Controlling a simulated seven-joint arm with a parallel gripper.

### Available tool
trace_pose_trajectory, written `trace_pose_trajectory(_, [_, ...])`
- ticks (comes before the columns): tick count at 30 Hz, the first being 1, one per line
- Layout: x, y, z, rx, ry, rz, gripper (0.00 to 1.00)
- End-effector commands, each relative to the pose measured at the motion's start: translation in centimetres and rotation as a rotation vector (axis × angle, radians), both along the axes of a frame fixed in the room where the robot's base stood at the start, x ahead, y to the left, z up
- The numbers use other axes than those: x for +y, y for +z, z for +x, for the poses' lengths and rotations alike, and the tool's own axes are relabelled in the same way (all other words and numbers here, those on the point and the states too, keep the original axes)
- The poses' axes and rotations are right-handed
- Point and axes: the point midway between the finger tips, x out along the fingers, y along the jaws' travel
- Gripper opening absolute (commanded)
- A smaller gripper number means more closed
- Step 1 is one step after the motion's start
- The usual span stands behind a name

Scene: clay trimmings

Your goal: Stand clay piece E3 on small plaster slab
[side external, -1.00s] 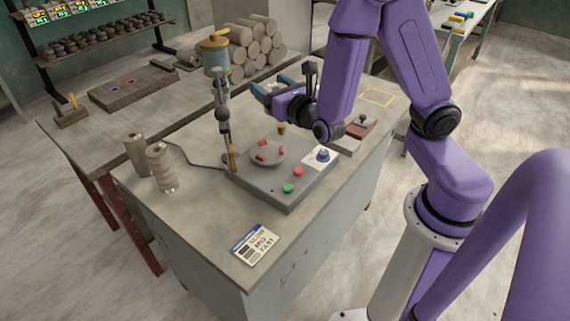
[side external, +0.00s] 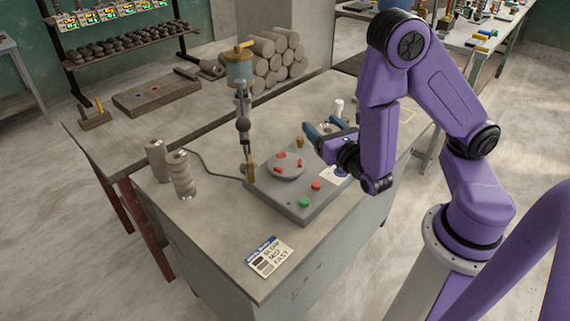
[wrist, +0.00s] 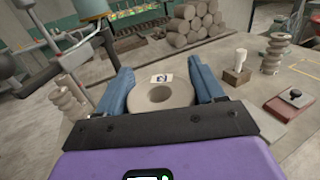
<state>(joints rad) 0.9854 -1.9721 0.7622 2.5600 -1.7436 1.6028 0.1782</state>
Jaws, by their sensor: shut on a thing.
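In the side view my gripper (side external: 325,131) is above the table's back right part, behind the control box, and the piece is hidden there. A pale flat slab (wrist: 258,114), possibly the small plaster slab, lies right of my gripper, partly hidden by it.
A reddish box with a black knob (wrist: 292,104) lies on the right. A white object on a brown block (wrist: 237,76) and a ringed stack (wrist: 271,54) stand behind. The grey control box (side external: 296,195) and hanging tool (side external: 243,120) are left of my gripper.

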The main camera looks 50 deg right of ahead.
Motion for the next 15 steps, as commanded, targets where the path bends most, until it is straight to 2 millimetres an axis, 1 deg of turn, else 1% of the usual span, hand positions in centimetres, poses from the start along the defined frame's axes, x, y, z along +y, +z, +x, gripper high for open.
trace_pose_trajectory(5, [0.0, -0.1, 0.4, -0.001, 0.0, -0.001, 0.21])
trace_pose_trajectory(15, [-0.2, -1.3, 3.0, 0.0, -0.001, -0.002, 0.21])
